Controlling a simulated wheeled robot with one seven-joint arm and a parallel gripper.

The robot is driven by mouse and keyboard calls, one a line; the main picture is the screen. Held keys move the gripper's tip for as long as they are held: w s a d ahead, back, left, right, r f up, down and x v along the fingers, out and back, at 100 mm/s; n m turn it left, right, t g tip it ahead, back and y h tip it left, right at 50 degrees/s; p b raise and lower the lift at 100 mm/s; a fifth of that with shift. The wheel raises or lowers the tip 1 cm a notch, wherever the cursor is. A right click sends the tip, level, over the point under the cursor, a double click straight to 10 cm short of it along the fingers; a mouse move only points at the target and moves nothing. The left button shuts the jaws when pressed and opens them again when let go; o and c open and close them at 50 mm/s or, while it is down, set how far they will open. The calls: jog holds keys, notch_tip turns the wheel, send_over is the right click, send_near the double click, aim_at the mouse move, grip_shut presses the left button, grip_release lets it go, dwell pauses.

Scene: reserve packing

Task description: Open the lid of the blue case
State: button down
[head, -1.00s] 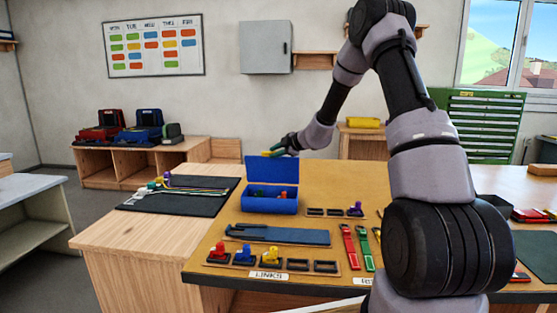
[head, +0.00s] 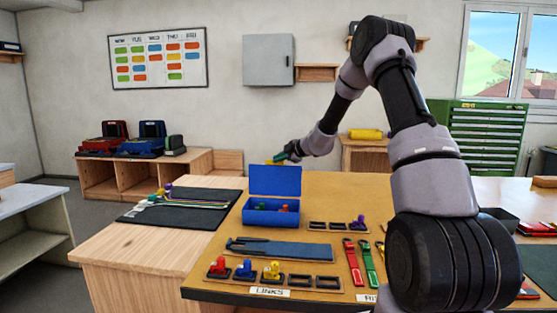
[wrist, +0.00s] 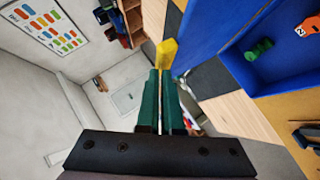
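The blue case (head: 262,218) stands on the yellow-brown table top with its lid (head: 275,180) raised about upright at the back. Small red and green pieces lie inside. My gripper (head: 276,159) is just above and behind the lid's top edge and seems apart from it. In the wrist view, my gripper's green fingers (wrist: 160,85) lie close together with only a thin gap, and a yellow piece shows at their tip. The lid (wrist: 200,30) is to their right, and the case (wrist: 270,85) beyond it holds a green piece and an orange piece.
Red and green straps (head: 361,262) lie to the right. A dark mat (head: 180,207) with cables is to the left.

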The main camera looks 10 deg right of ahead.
jog(key=c, duration=0.8)
grip_release()
jog(key=shift+s+f, duration=0.15)
jog(key=shift+f, duration=0.55)
jog(key=shift+c, duration=0.2)
jog(key=shift+r, duration=0.25)
jog(key=v, duration=1)
jog(key=shift+s+d+r, duration=0.15)
jog(key=shift+s, duration=0.1)
